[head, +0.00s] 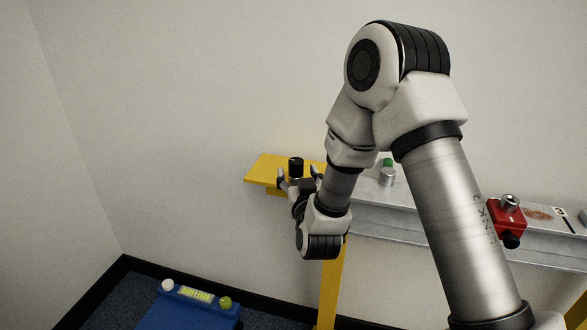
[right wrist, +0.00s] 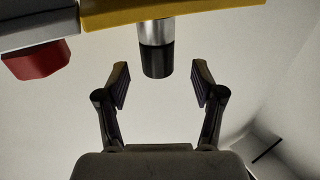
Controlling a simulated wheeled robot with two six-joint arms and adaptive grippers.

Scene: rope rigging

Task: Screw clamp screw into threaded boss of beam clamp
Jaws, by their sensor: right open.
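A short cylinder with a black top and a silver lower part (head: 295,164), which looks like the clamp screw, stands upright on the yellow platform (head: 262,168). My right gripper (head: 298,176) is open beside it. In the right wrist view the cylinder (right wrist: 157,55) lies ahead of my open right fingers (right wrist: 160,85), roughly centred between them, with clear gaps on both sides. A red block (head: 507,224), which looks like the beam clamp, sits on the grey beam at the right, with a silver round piece on top and a black knob. My left gripper is not in view.
The grey beam (head: 400,222) runs right from the yellow platform. A silver cylinder (head: 387,177) and a green item (head: 388,162) are on it. A blue case (head: 188,312) is on the floor at lower left. The wall is close behind.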

